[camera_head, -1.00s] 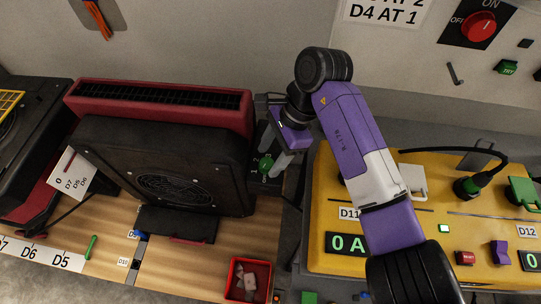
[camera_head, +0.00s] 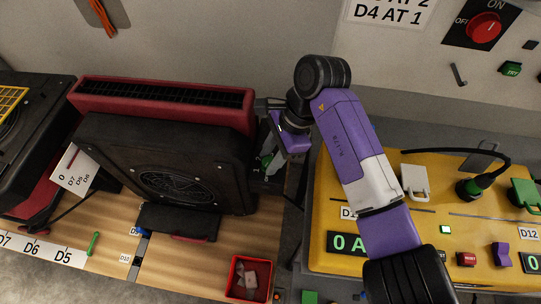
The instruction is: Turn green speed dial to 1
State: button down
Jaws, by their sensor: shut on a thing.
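The green speed dial (camera_head: 267,161) sits on the dark right side of the black fan unit (camera_head: 170,165), in the gap beside the yellow console. My gripper (camera_head: 270,158) reaches down from the purple wrist and is shut on the dial. One grey finger shows at its left, and the wrist partly hides the dial and the other finger. A "1" mark (camera_head: 256,170) shows faintly near the dial. The dial's exact pointing direction is too small to tell.
A red vented housing (camera_head: 165,93) stands behind the fan unit. The yellow console (camera_head: 330,215) with plugs and a display is close on the right, under my arm. A red bin (camera_head: 238,291) of small pieces sits on the wooden bench in front.

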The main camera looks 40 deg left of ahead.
jog(key=shift+d, duration=0.1)
jog(key=m+y+p, duration=0.1)
jog(key=m, duration=0.2)
jog(key=shift+r+t, duration=0.15)
jog(key=shift+t, duration=0.15)
jog(key=shift+s+m+t+y+p, duration=0.1)
jog(key=shift+m+t+y+p, duration=0.2)
jog(key=shift+m+p, duration=0.5)
jog(key=shift+m+t+y+p, duration=0.1)
jog(key=shift+m+t+p, duration=0.3)
jog(key=shift+m, duration=0.8)
jog(key=c, duration=1)
grip_release()
